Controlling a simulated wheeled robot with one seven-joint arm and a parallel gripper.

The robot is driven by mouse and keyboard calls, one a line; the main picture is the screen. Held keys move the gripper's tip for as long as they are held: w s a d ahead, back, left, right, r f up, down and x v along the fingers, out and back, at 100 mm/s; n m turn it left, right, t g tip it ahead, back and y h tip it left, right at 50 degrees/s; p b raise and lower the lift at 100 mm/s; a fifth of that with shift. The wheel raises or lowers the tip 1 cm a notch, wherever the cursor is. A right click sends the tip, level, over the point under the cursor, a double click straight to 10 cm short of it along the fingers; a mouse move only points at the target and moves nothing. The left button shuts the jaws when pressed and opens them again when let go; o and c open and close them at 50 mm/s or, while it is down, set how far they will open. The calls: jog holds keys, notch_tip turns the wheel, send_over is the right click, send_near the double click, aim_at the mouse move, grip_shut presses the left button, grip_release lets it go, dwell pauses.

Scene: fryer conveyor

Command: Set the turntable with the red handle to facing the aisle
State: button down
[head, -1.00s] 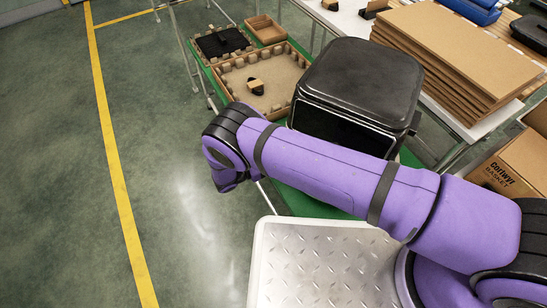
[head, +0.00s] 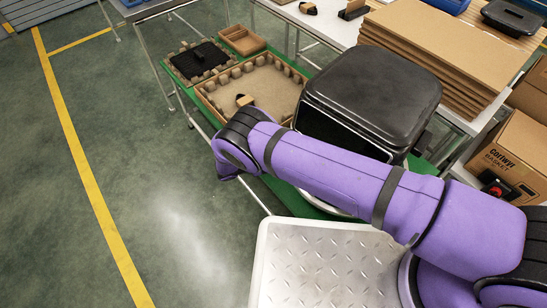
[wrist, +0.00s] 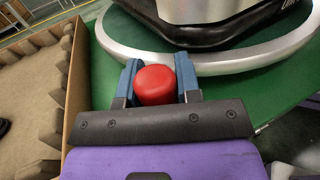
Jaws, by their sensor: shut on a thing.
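The black fryer (head: 372,92) stands upright on the turntable, with a dark side towards the lower left in the head view. The turntable's silver ring (wrist: 225,62) lies on the green table top (wrist: 125,85) in the wrist view. The red handle (wrist: 155,85) is a round knob at the ring's near edge. My gripper (wrist: 158,84) is shut on it, with one blue finger on each side. In the head view my purple arm hides the gripper, the handle and most of the ring.
A cardboard tray (head: 217,104) with notched walls lies left of the fryer, and its wall (wrist: 76,85) is close left of my gripper. A black mat (head: 198,60) and a small brown box (head: 243,40) lie behind. A carton (head: 515,150) stands right. The floor aisle left is clear.

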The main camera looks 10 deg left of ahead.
jog(key=shift+w, duration=0.2)
dwell(0.3)
jog(key=c, duration=0.8)
grip_release()
jog(key=shift+a, duration=0.1)
jog(key=v, duration=1)
jog(key=shift+a, duration=0.4)
jog(key=shift+c, duration=0.5)
